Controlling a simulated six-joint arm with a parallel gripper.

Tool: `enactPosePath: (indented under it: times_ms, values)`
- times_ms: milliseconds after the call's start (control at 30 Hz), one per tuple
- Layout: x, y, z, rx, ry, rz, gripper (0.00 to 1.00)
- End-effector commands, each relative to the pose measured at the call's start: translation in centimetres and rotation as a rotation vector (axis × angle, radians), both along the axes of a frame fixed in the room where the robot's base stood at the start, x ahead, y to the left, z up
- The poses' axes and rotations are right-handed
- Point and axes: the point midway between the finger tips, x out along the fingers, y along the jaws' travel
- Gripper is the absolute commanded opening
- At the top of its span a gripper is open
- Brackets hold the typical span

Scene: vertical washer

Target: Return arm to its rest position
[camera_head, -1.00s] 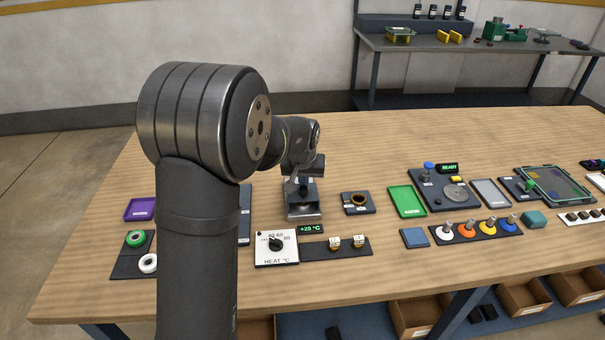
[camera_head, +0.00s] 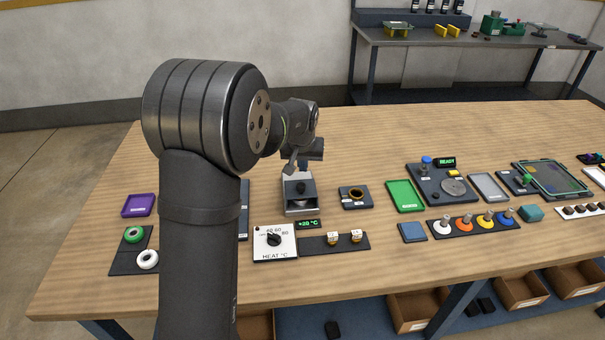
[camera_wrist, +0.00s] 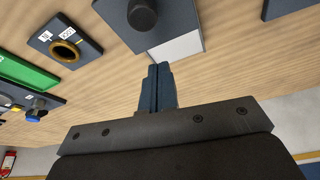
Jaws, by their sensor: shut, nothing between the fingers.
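My arm rises at the left of the head view and bends to the right. My gripper (camera_head: 300,163) hangs above a small grey device (camera_head: 299,195) with a dark knob on it, apart from it in the wrist view. In the wrist view the two fingers (camera_wrist: 158,88) are closed together with nothing between them. The same device shows at the top of the wrist view (camera_wrist: 168,18). My arm hides part of the table and a dark panel behind it.
A heat dial panel (camera_head: 274,242) stands in front of the device. A ring holder (camera_head: 355,197), a green tray (camera_head: 404,196) and a control panel (camera_head: 440,186) lie to the right. A purple tray (camera_head: 139,205) lies left. The table's back is clear.

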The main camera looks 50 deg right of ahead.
Motion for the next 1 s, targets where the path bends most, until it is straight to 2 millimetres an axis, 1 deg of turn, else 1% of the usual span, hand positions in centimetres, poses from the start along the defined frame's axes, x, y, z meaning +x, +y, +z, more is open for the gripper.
enactPosePath:
  times_ms: [33,200,300,400,533,767,900,1000]
  values:
    - [-0.2,0.3,1.3,-0.006,-0.003,0.000,0.00]
    - [-0.8,1.2,4.6,-0.007,-0.004,0.000,0.00]
    - [-1.1,1.6,6.1,-0.007,-0.004,0.000,0.00]
    - [-1.3,1.9,7.1,-0.005,-0.003,0.000,0.00]
    - [-1.4,2.1,7.7,-0.005,-0.003,0.000,0.00]
    - [-1.4,2.2,7.8,-0.004,-0.003,0.000,0.00]
    - [-1.4,2.1,7.7,-0.004,-0.003,0.000,0.00]
    - [-1.3,2.0,7.0,-0.003,-0.002,0.000,0.00]
